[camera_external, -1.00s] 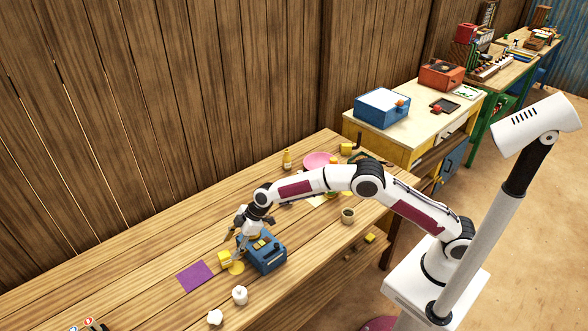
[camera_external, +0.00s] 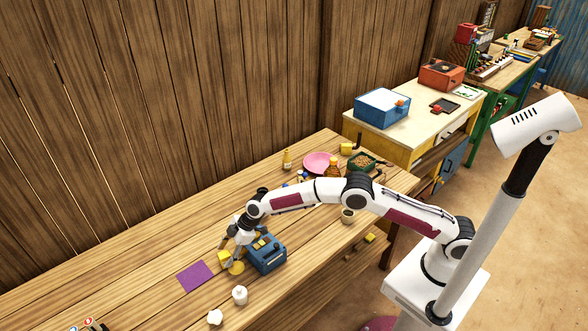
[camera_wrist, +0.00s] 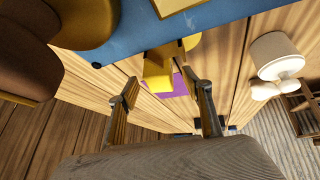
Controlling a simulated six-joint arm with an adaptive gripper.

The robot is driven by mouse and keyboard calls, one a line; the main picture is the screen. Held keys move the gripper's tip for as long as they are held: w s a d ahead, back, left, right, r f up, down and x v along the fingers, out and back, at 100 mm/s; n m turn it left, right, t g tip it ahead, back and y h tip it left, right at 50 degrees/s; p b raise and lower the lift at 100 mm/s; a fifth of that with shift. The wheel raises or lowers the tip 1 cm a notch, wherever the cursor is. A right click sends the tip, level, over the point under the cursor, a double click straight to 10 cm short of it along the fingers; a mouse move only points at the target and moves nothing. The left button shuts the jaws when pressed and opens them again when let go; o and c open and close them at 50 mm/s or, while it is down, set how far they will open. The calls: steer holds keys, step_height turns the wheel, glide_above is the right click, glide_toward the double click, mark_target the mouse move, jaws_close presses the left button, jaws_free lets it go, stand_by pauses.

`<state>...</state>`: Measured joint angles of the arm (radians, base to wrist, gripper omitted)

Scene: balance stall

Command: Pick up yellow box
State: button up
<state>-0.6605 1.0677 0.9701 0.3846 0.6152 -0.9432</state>
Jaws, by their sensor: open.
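The yellow box (camera_external: 224,257) is small and stands on the wooden table, left of the blue scale (camera_external: 268,257). My gripper (camera_external: 231,252) is low beside the box, its fingers apart. In the wrist view, the open fingers of my gripper (camera_wrist: 164,105) stand left and right, with the yellow box (camera_wrist: 157,74) ahead in the gap between them. I see no contact between fingers and box. Part of the box is hidden by the fingers in the external view.
A yellow disc (camera_external: 236,268) is just right of the box, close to the scale. A flat purple square (camera_external: 195,275) lies to the left. White items (camera_external: 240,295) stand in front. The table behind and left of the box is largely clear.

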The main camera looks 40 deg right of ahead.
mark_target(226, 254)
stand_by(0.3)
steer(key=c, duration=1.3)
steer(key=shift+o, duration=0.2)
steer(key=shift+r, duration=0.15)
jaws_close()
step_height(226, 254, up, 10)
